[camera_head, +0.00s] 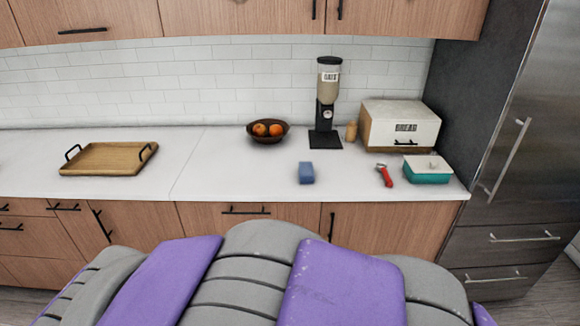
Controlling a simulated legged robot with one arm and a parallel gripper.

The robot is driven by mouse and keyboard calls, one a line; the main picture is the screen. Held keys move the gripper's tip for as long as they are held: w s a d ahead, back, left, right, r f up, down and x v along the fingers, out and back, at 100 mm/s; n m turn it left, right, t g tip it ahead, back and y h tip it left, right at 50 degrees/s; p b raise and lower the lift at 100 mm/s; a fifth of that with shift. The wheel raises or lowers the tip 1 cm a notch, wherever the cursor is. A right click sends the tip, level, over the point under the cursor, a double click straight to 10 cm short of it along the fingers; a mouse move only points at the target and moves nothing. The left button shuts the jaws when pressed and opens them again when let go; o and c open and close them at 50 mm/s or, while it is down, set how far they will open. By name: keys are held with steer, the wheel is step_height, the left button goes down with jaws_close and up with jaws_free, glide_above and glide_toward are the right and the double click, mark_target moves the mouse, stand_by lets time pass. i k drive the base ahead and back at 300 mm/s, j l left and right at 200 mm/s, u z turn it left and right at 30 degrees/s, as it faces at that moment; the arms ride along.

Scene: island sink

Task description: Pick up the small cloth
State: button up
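A small blue block-like item (306,173) lies near the front edge of the white counter, a little right of the middle. It is the only thing in view that could be the small cloth; it looks like a folded cloth or a sponge, and I cannot tell which. Nothing touches it. My gripper is not in view.
A fruit bowl (267,132), a dispenser (328,95) and a bread box (400,127) stand behind it. A red-handled tool (384,175) and a teal dish (428,172) are to its right. A wooden tray (108,158) is far left. Counter between tray and blue item is clear.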

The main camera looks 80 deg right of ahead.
mark_target(306, 169)
steer(key=z, duration=3.95)
steer(key=u, duration=1.3)
steer(key=i+l+u, duration=0.15)
steer(key=i+l, duration=1)
steer(key=i, duration=0.15)
